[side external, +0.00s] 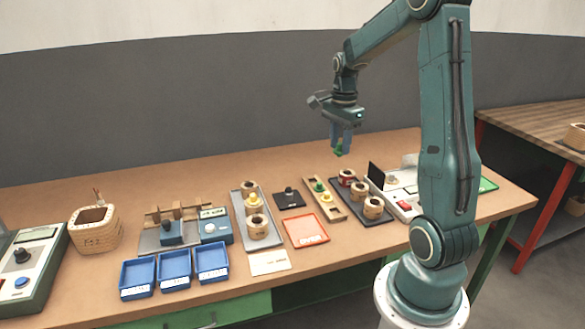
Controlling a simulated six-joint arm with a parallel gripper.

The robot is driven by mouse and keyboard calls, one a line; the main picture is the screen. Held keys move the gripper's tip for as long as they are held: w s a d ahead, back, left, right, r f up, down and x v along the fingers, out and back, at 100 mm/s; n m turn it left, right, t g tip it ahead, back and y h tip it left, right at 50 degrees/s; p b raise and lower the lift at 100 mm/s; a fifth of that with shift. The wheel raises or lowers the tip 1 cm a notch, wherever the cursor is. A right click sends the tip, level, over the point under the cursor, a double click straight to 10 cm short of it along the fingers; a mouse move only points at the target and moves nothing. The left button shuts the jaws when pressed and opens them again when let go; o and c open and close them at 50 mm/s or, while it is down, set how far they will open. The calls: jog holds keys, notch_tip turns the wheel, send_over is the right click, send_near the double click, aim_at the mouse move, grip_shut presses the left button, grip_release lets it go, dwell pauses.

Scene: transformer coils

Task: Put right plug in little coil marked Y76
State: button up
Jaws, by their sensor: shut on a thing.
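My gripper (341,138) is shut on a small green plug (339,151), held in the air above the back of the table. Below it, a light wooden plug rack (336,213) holds a green plug (318,187) and a yellow plug (326,197). To its right, a dark tray (386,217) bears little coils: one with a dark red top (347,179), one in the middle (358,193) and one at the front (373,209). The coil markings are too small to read.
A small black pad with a knob (289,198) and an orange-rimmed tray (305,230) lie between the trays. A tester with a dark screen (403,205) stands at the right.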

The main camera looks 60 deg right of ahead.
jog(key=w+a+f+n, duration=0.3)
jog(key=w+a+f, duration=0.2)
jog(key=w+a, duration=0.3)
jog(key=w+a+f+n, duration=0.3)
jog(key=w+a+f, duration=0.2)
jog(key=w+a, duration=0.3)
jog(key=shift+a+f, duration=0.15)
jog(key=shift+a, duration=0.85)
jog(key=shift+w+f, duration=0.1)
jog(key=shift+f, duration=0.05)
jog(key=shift+f, duration=2.05)
jog(key=shift+f, duration=0.85)
jog(key=o, duration=1)
jog(key=shift+o, duration=0.5)
